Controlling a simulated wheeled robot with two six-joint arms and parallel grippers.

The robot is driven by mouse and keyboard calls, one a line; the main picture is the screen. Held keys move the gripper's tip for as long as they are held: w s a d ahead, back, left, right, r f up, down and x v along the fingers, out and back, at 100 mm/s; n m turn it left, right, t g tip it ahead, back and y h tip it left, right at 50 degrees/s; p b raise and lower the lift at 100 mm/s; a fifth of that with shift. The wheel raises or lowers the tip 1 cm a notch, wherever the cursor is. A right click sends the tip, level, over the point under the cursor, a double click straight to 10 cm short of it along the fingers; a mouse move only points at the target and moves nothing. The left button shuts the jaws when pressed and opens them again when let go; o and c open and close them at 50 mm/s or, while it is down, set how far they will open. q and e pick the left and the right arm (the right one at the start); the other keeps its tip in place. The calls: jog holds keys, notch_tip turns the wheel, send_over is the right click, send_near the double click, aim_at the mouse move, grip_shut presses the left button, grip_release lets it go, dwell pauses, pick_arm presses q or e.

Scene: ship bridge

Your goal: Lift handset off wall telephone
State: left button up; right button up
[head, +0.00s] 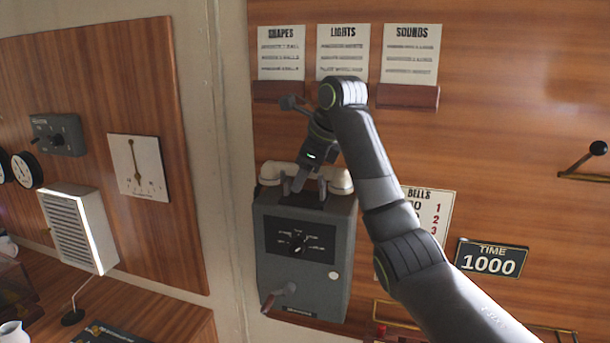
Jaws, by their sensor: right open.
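The wall telephone (339,246) is a grey box with a dial on its front and a crank at its lower left, mounted on the wood panel. Its cream handset (341,181) lies across the top, with both rounded ends showing and its middle partly hidden by my gripper. My right gripper (309,188) points down at the middle of the handset, its jaws open. I cannot tell whether the fingers touch the handset. My left gripper is not in view.
Cards reading SHAPES, LIGHTS and SOUNDS (410,54) hang above in wooden holders. A BELLS card (440,213) and a TIME plate (491,258) are to the right. A lever (598,149) juts out at far right. A white louvred box (74,228) is at left.

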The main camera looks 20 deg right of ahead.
jog(key=shift+s+a+r, duration=0.1)
jog(key=shift+s, duration=0.05)
jog(key=c, duration=0.9)
grip_shut()
